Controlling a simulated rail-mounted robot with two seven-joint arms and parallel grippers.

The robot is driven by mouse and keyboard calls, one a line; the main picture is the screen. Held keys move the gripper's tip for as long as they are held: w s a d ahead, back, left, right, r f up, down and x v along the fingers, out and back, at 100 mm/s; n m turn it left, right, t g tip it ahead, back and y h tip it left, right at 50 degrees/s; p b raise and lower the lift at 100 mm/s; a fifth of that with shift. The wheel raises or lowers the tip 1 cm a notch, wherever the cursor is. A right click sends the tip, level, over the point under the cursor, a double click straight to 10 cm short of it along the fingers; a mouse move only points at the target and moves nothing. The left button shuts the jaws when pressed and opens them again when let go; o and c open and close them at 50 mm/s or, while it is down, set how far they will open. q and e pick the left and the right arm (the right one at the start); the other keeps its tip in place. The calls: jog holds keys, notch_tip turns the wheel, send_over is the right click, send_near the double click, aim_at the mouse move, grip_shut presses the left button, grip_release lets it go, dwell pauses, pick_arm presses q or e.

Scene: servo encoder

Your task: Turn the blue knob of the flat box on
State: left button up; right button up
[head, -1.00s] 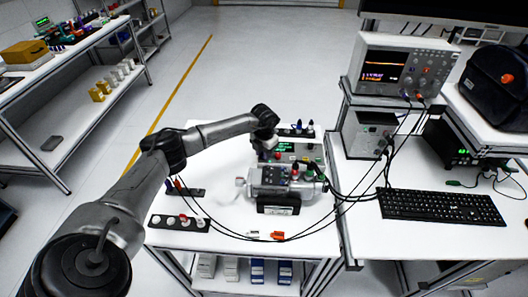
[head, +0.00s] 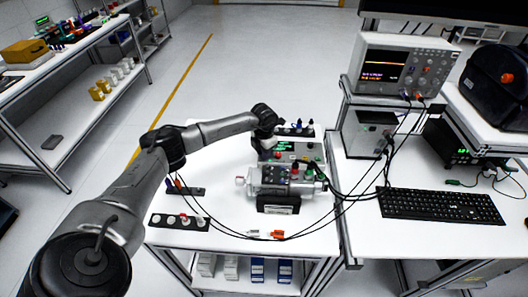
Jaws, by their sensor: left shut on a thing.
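The flat box (head: 309,148) stands at the back of the white cart, with a lit green display on its front. My left gripper (head: 266,150) reaches down from the left arm to the box's left end and is shut there. The blue knob is hidden behind the gripper, and the grip is too small to see clearly. A grey motor unit (head: 268,177) with red and green caps lies just in front of the box, close below the gripper. My right gripper is not in view.
Black cables loop from the motor to the oscilloscope (head: 385,66) on the right. A keyboard (head: 440,206) lies on the right desk. Black strips with plugs (head: 180,222) lie on the cart's left side.

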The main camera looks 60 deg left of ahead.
pick_arm(q)
jog(key=o, duration=0.9)
jog(key=shift+o, duration=0.2)
jog(key=shift+r, duration=0.1)
notch_tip(320, 180, up, 14)
jog(key=p, duration=0.1)
jog(key=shift+f, duration=0.2)
